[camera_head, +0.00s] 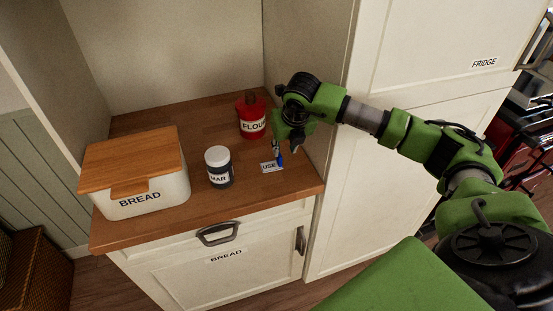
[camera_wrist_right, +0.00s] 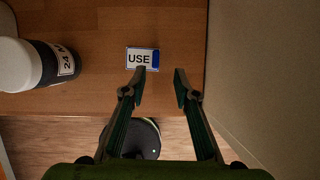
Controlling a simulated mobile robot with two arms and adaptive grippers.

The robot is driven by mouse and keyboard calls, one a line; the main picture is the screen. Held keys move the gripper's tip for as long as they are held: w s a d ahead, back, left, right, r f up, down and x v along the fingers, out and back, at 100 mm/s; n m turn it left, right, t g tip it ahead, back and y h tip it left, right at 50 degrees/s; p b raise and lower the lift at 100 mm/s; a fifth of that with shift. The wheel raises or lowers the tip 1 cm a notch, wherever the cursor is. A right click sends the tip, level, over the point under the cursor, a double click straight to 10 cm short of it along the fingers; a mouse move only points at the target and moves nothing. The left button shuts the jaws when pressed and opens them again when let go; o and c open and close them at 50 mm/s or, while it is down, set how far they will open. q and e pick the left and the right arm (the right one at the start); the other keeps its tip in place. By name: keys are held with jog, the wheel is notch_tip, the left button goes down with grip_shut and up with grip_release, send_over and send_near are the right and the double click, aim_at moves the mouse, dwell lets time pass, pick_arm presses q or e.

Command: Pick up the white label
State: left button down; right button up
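The white label (camera_head: 268,168), with dark letters reading "USE" and a blue part at its right end, lies on the wooden counter near the right front. It also shows in the right wrist view (camera_wrist_right: 138,58), just beyond the fingertips. My right gripper (camera_head: 277,147) is above the counter at the label; its fingers partly overlap the label's right end in the head view. In the wrist view the right gripper (camera_wrist_right: 159,78) has its fingers apart with nothing between them. The gap is shifted toward the label's right end. I cannot tell the exact height above it. My left gripper is not in view.
A dark jar with a white lid (camera_head: 218,167) stands left of the label. A red flour canister (camera_head: 251,118) stands behind. A white bread box (camera_head: 150,194) with a wooden lid is at the left. The wooden counter (camera_head: 245,199) is bare in front; a cabinet wall (camera_wrist_right: 265,80) is close on the right.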

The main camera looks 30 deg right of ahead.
aim_at(280, 156)
jog(key=shift+w+f, duration=0.1)
jog(key=shift+f, duration=0.2)
jog(key=shift+w+f+p, duration=0.25)
jog(key=shift+f+p, duration=0.15)
jog(key=shift+p, duration=0.15)
jog(key=p+x, duration=0.1)
jog(key=x, duration=0.2)
jog(key=shift+w+a+f+p, duration=0.1)
jog(key=shift+w+a+p, duration=0.05)
jog(key=shift+w+p, duration=0.2)
jog(key=shift+w+f, duration=0.15)
jog(key=shift+f, duration=0.4)
grip_shut()
